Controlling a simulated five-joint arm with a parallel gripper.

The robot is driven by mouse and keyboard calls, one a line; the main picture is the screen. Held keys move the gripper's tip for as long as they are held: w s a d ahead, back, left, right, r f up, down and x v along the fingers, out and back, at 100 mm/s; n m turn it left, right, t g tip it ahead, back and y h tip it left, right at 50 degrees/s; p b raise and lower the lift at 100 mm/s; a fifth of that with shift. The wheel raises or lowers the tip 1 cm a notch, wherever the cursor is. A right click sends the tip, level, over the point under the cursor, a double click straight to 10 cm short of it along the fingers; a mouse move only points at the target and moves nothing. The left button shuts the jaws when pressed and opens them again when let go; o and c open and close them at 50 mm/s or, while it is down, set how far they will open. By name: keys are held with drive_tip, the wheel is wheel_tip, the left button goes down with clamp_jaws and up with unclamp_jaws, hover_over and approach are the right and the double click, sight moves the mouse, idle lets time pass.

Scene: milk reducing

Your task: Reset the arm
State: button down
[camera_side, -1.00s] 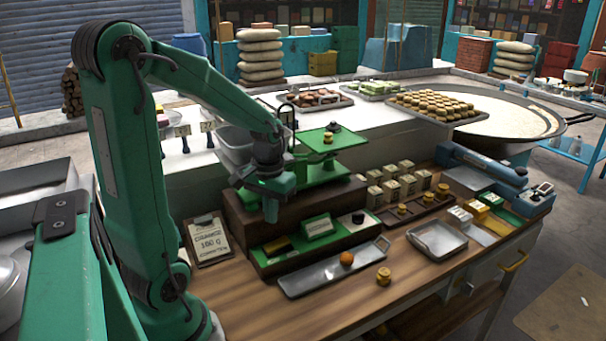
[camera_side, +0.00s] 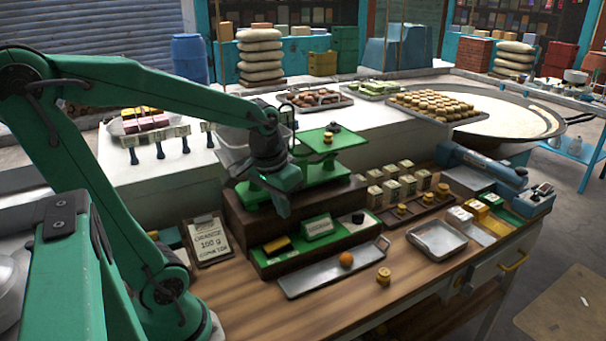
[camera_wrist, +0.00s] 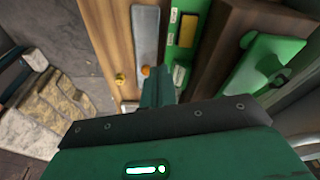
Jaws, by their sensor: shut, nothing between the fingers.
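My gripper (camera_side: 284,209) is shut and empty. In the side view it hangs in front of the green scale (camera_side: 318,173), above the green-topped front ledge of the dark wooden stand (camera_side: 236,217). In the wrist view my gripper (camera_wrist: 158,76) points toward the counter, with the metal tray (camera_wrist: 146,30) and the green ledge beyond it. The arm reaches in from the left, its upper link sloping down toward the wrist.
An orange ball (camera_side: 346,260) lies on the long metal tray (camera_side: 312,281), with a brass weight (camera_side: 383,277) beside it on the counter. A clipboard (camera_side: 208,241) leans at the left. An empty square tray (camera_side: 437,240) sits to the right. Wooden counter in front is mostly clear.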

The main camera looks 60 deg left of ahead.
drive_tip(key=s+d+r+m+t, duration=0.3)
drive_tip(key=s+d+r, duration=0.1)
drive_tip(key=d, duration=0.3)
drive_tip(key=shift+d+r+h, duration=0.3)
drive_tip(key=shift+r, duration=0.25)
idle(0.7)
